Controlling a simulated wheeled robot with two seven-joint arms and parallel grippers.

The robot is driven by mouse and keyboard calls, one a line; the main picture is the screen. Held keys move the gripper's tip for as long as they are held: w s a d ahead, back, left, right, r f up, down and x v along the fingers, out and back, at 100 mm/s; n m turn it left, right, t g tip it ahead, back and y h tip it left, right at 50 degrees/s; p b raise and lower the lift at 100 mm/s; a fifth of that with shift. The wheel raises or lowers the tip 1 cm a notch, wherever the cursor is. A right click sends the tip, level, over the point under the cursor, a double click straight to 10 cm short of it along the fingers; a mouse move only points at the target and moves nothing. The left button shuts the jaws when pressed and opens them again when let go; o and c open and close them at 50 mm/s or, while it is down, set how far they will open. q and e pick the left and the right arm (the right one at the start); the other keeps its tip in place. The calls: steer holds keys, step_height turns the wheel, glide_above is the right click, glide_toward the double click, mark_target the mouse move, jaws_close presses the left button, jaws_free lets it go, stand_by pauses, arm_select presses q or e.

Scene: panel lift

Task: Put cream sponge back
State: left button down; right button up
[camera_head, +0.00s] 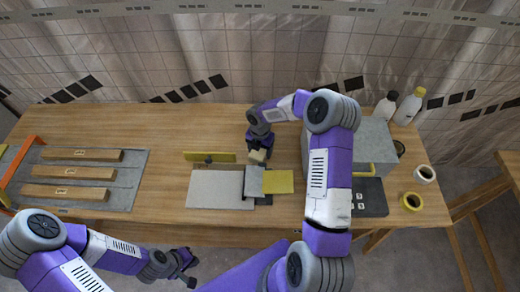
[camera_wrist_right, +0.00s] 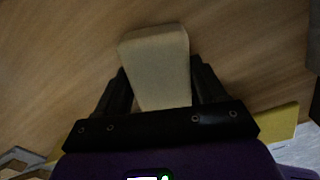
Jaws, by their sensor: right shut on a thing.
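The cream sponge (camera_head: 258,155) is a small pale block between the fingers of my right gripper (camera_head: 260,148), above the back middle of the wooden table. In the right wrist view the sponge (camera_wrist_right: 158,65) sticks out past both dark fingers of the right gripper (camera_wrist_right: 160,90), which is shut on it. I cannot tell whether the sponge touches the table. My left gripper (camera_head: 188,270) is low in the head view, in front of the table's front edge. It looks empty, with its fingers apart.
Grey panels (camera_head: 220,189) and yellow pieces (camera_head: 278,182) lie in front of the right gripper. A grey mat (camera_head: 125,192) with wooden bars (camera_head: 80,154) is at the left. A grey box (camera_head: 370,143), bottles (camera_head: 409,106) and tape rolls (camera_head: 425,174) are at the right. Bare table lies left of the panels.

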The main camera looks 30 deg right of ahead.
steer(key=o, duration=1)
steer(key=shift+f, duration=0.1)
steer(key=shift+w+r, duration=0.1)
steer(key=shift+r, duration=0.35)
step_height(320, 180, up, 12)
steer(key=p, duration=0.2)
steer(key=shift+f, duration=0.2)
